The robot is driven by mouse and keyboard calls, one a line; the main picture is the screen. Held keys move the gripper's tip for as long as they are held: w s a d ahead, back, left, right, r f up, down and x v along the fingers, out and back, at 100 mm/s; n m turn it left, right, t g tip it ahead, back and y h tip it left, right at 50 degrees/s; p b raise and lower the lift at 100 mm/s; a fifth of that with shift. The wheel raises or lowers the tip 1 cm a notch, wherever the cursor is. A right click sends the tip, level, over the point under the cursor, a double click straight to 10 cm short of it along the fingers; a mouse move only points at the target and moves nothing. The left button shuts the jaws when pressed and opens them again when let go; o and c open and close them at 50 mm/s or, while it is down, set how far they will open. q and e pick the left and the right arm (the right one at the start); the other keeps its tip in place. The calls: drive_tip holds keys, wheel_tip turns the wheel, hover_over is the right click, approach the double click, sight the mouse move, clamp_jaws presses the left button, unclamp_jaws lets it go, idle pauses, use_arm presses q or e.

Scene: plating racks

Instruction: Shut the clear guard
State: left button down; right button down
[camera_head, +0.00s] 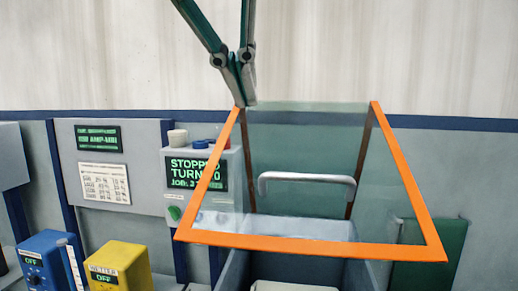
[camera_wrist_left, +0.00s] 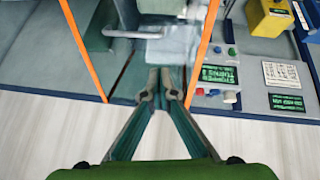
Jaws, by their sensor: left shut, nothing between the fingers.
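The clear guard (camera_head: 345,135) is a see-through panel with an orange frame, standing tilted over a grey bay. Its wide lower bar (camera_head: 310,246) is nearest me, and its narrow end is at the back. A silver bar handle (camera_head: 307,178) shows in the middle of the panel; I cannot tell whether it is on the panel or behind it. In the left wrist view the guard's orange side bars (camera_wrist_left: 84,48) run on both sides of the fingers. My left gripper (camera_head: 245,103) is shut and empty at the guard's upper left corner; I cannot tell whether it touches. My right gripper is not in view.
Left of the guard stands a grey control box (camera_head: 180,203) with a green-lit screen and buttons. Further left are a yellow box (camera_head: 120,266), a blue box (camera_head: 45,258) and a wall panel with a paper sheet (camera_head: 104,183). A dark green panel (camera_head: 430,255) is at the right.

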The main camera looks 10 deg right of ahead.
use_arm(q)
drive_tip(key=p, duration=0.1)
hover_over(260, 209)
drive_tip(key=w, duration=0.1)
drive_tip(key=f, duration=0.5)
drive_tip(key=shift+w, duration=0.2)
drive_tip(key=shift+s+f+p, duration=0.15)
drive_tip(key=shift+s+f, duration=0.15)
drive_tip(key=shift+f, duration=0.3)
drive_tip(key=shift+s+f+p, duration=0.15)
drive_tip(key=shift+s+f, duration=0.15)
drive_tip(key=shift+f, duration=0.3)
drive_tip(key=shift+s+a+f, duration=0.1)
drive_tip(key=shift+s+f, duration=0.2)
drive_tip(key=shift+f, duration=0.1)
drive_tip(key=shift+w+d+f, duration=0.2)
drive_tip(key=shift+w, duration=0.1)
drive_tip(key=shift+s+a, duration=0.1)
